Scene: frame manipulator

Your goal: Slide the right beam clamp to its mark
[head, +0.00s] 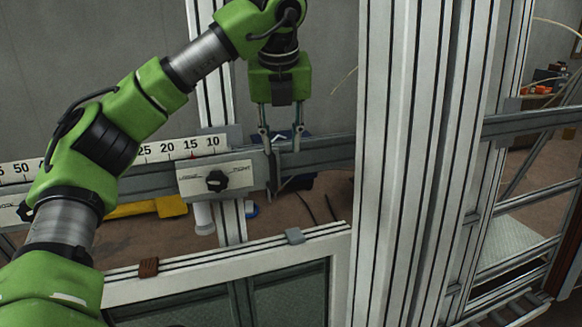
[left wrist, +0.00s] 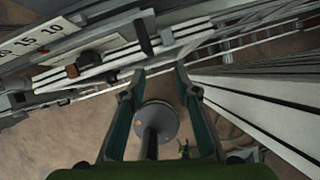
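The right beam clamp (head: 240,176) is a pale plate with a black knob (head: 216,181), on the horizontal grey beam (head: 330,152). It sits below the low end of a number scale (head: 160,151), which has a small red mark (head: 192,155) near 15. My left gripper (head: 281,148) points down at the beam, just right of the clamp plate, with fingers apart. In the left wrist view its fingers (left wrist: 160,75) are also spread. A grey disc with a dark rod (left wrist: 157,122) shows between them. I cannot tell whether a finger touches the clamp. My right gripper is out of view.
Tall pale posts (head: 405,150) stand close to the right of my left gripper. A yellow tool (head: 150,207) lies behind. My left forearm covers part of the scale.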

